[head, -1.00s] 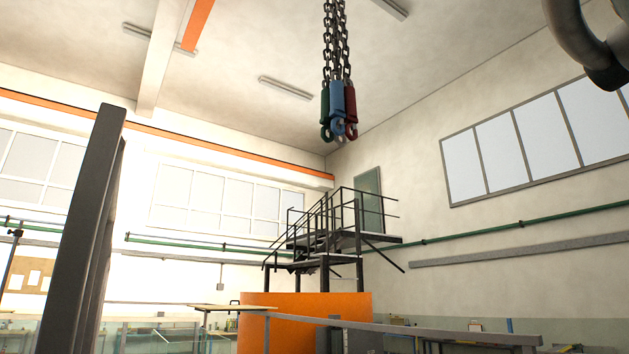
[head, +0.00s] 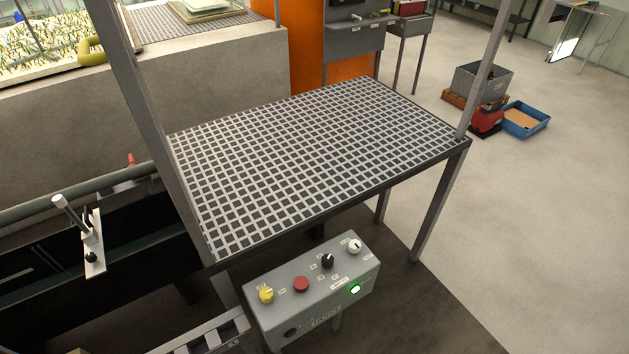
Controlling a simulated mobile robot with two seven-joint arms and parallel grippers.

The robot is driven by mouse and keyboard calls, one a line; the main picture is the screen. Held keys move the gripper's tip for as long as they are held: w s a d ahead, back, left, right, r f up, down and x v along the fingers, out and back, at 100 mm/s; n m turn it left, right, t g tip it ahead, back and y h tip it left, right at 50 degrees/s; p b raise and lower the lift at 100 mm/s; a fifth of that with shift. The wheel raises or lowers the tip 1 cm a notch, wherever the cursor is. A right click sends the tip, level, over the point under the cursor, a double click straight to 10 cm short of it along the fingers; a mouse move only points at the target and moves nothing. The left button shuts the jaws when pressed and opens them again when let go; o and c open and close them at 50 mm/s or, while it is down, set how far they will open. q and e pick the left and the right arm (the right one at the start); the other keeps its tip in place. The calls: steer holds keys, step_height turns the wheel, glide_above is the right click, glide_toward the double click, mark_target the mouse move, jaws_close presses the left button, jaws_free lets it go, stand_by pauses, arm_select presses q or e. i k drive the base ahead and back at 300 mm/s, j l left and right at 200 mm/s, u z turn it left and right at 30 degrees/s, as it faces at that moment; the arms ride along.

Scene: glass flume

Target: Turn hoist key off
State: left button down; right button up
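A grey control box (head: 312,292) stands at the bottom centre, in front of the grated platform. Its sloped top carries a yellow knob (head: 266,295), a red button (head: 301,284), a black knob (head: 327,261) and a white knob (head: 355,246). A green lamp (head: 355,289) glows on its front, near the right end. A dark round fitting (head: 291,333) sits low on the left of the front. The labels are too small to read, and I cannot tell which control is the hoist key. Neither of my grippers is in view.
The grated platform (head: 310,155) stands on grey legs behind the box. A white lever on a plate (head: 92,250) is at the left. A grey bin (head: 482,82) and a blue crate (head: 526,121) stand at the upper right. The floor (head: 520,240) on the right is clear.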

mark_target(266, 296)
steer(key=u, duration=0.4)
steer(key=i+l+u, duration=0.2)
steer(key=u, duration=0.15)
steer(key=i+l+u, duration=0.2)
steer(key=u, duration=0.2)
steer(key=i+l+u, duration=0.15)
steer(key=l+u, duration=0.2)
